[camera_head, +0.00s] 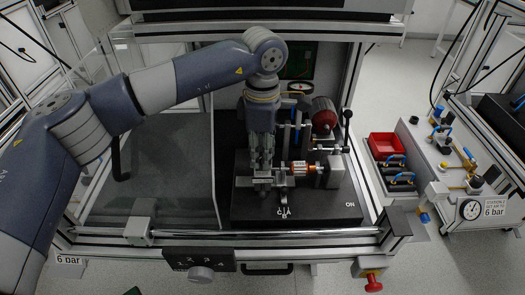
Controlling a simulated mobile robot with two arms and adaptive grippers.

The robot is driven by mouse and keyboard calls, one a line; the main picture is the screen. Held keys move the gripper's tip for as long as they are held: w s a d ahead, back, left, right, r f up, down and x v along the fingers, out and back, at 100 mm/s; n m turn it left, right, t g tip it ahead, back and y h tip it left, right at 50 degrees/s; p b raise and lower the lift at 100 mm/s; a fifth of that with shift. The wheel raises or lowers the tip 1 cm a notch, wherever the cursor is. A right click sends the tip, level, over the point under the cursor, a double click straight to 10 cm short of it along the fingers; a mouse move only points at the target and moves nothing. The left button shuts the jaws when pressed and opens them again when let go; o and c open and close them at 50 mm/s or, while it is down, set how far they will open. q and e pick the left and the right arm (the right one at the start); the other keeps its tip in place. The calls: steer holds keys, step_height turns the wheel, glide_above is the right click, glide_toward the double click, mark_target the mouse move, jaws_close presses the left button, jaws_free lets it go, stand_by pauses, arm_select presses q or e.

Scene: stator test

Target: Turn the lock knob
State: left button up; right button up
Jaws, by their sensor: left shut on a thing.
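My left gripper (262,183) reaches down over the left part of the black test fixture (325,206). Its fingers are shut on a small part there, which appears to be the lock knob; the fingers hide nearly all of it, so its turned position cannot be told. My right gripper is not in view.
A lever with a black ball top (347,116) and a dark red cylinder (323,116) stand close behind the rotor. A clear panel (213,160) rises to the left. A grey dial knob (201,274) sits on the front panel. A red bin (386,145) is at right.

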arm_select(q)
steer(key=o, duration=1.1)
steer(key=shift+r, duration=0.1)
step_height(320, 180, up, 12)
steer(key=shift+f, duration=0.1)
